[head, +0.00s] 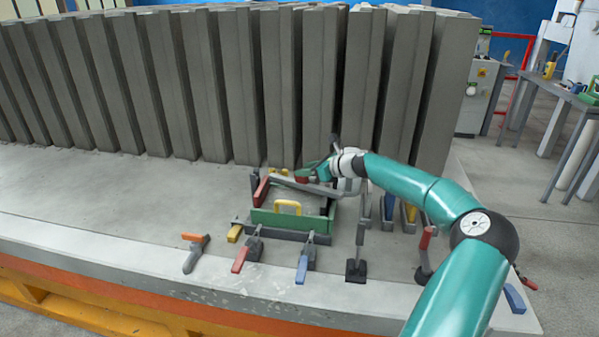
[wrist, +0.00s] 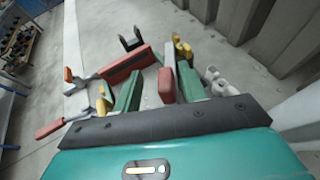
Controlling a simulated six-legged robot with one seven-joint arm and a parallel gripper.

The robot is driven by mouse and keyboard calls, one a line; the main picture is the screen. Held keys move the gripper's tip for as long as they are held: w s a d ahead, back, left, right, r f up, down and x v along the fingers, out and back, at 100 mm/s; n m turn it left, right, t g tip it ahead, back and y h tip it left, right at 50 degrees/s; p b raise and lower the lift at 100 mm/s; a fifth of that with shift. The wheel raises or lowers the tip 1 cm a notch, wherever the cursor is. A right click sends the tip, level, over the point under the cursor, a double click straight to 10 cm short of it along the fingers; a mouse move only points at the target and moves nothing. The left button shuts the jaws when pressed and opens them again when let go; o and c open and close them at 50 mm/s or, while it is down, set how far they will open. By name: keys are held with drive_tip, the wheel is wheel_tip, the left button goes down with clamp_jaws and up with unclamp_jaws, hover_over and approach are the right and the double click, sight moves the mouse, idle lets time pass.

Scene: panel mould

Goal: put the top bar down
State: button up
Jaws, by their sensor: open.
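The mould (head: 287,220) is a low green frame with a yellow handle on its near wall, on a grey base. A long grey bar, which looks like the top bar (head: 300,187), lies slanted across its far part, its right end close to my gripper. My gripper (head: 316,172) is low over the far right side of the mould, open; its fingertips are small and partly hidden. I cannot tell whether they touch the bar. In the wrist view the green mould walls (wrist: 129,92) show beyond a dark plate, with a red block (wrist: 166,86) between them.
Clamps with red (head: 240,259) and blue (head: 302,268) handles stand along the mould's near side. An orange-handled tool (head: 194,252) lies to the left. Tall grey panels (head: 230,80) stand behind. The table's left part is clear.

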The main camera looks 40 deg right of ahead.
wheel_tip(320, 180, up, 3)
hover_over(328, 189)
drive_tip(key=shift+r, duration=0.1)
drive_tip(key=w+a+f+n+g, duration=0.2)
drive_tip(key=a+n, duration=0.2)
drive_tip(key=a, duration=0.4)
drive_tip(key=w+a+f+n+g, duration=0.1)
drive_tip(key=a+n+g, duration=0.25)
drive_tip(key=a, duration=0.45)
drive_tip(key=w+a+f+n+g, duration=0.2)
drive_tip(key=a+n, duration=0.2)
drive_tip(key=a, duration=0.5)
drive_tip(key=s+a+r+n+g+h, duration=0.25)
drive_tip(key=s+a+n, duration=0.5)
drive_tip(key=a, duration=0.45)
drive_tip(key=s+a+r+n, duration=0.2)
drive_tip(key=s+a+n, duration=0.1)
drive_tip(key=s, duration=0.3)
drive_tip(key=s+a+r+n+t, duration=0.1)
drive_tip(key=s+a+r+n, duration=0.1)
drive_tip(key=s+a+n, duration=0.2)
drive_tip(key=s+a+r+n+t+h, duration=0.1)
drive_tip(key=s+a+r+n, duration=0.2)
drive_tip(key=s+n, duration=0.4)
drive_tip(key=s, duration=0.3)
drive_tip(key=shift+s+a, duration=0.2)
drive_tip(key=shift+a, duration=0.1)
drive_tip(key=shift+d, duration=0.15)
